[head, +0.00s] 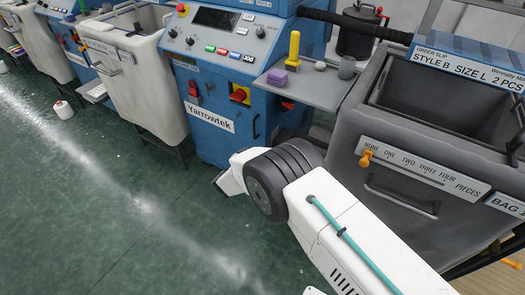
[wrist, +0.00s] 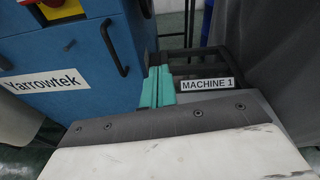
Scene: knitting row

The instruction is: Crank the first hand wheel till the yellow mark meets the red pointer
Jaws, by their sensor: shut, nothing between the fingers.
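No hand wheel, yellow mark or red pointer can be made out in either view. The blue Yarrowtek machine (head: 212,133) stands at the centre of the head view; its side with a black handle (wrist: 114,47) fills the left of the wrist view. My gripper (wrist: 155,88) shows there as two teal fingers, shut together and empty. It is in front of a dark frame beside the "MACHINE 1" label (wrist: 207,84). In the head view my arm reaches toward the machine's lower front, and the fingertips are hidden.
A grey bin (head: 400,192) with an orange slider (head: 366,158) stands right. A pale bin (head: 150,100) stands left. The green floor is largely clear at left.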

